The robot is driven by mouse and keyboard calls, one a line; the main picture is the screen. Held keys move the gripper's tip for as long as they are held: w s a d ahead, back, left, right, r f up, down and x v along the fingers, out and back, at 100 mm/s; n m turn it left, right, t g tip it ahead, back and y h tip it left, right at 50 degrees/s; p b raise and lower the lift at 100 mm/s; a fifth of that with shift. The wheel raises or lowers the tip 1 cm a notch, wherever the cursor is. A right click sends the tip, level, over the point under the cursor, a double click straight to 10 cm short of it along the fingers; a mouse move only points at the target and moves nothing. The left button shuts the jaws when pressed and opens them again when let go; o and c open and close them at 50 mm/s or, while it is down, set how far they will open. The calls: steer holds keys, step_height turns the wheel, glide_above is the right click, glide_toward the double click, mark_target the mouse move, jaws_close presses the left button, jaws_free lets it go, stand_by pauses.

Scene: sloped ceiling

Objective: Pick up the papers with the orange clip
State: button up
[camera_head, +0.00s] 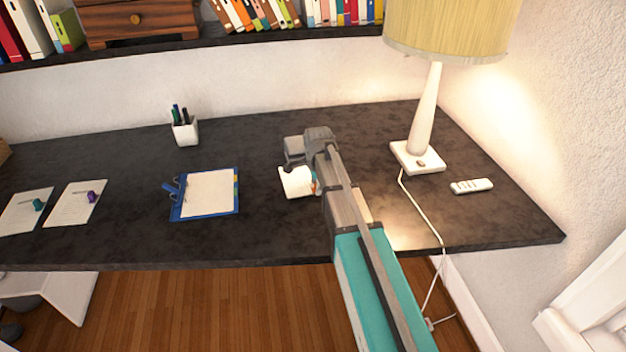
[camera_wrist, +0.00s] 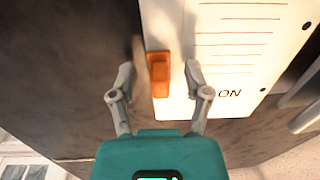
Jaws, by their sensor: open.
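The white papers (camera_head: 297,182) lie on the dark desk, partly hidden by my arm in the head view. In the wrist view the papers (camera_wrist: 235,45) show printed lines and punched holes. The orange clip (camera_wrist: 158,74) is on their left edge; only a sliver of orange shows in the head view. My gripper (camera_wrist: 159,67) is open, with one finger on each side of the clip and a gap to each. I cannot tell how high the fingertips are above the desk. My arm hides the fingers in the head view.
A blue clipboard (camera_head: 209,194) lies left of the papers, with a pen cup (camera_head: 185,130) behind it. Two sheets with teal (camera_head: 38,205) and purple (camera_head: 91,197) clips lie at far left. A lamp (camera_head: 424,115) and remote (camera_head: 472,186) are at right. A shelf (camera_head: 230,44) overhangs the back.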

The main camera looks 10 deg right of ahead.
jaws_close()
stand_by(0.4)
steer(key=shift+r, duration=0.2)
step_height(320, 180, up, 2)
steer(key=shift+r+p, duration=0.1)
steer(key=shift+p, duration=1.15)
steer(key=s+r+p, duration=1)
steer(key=s, duration=0.4)
steer(key=shift+r, duration=0.2)
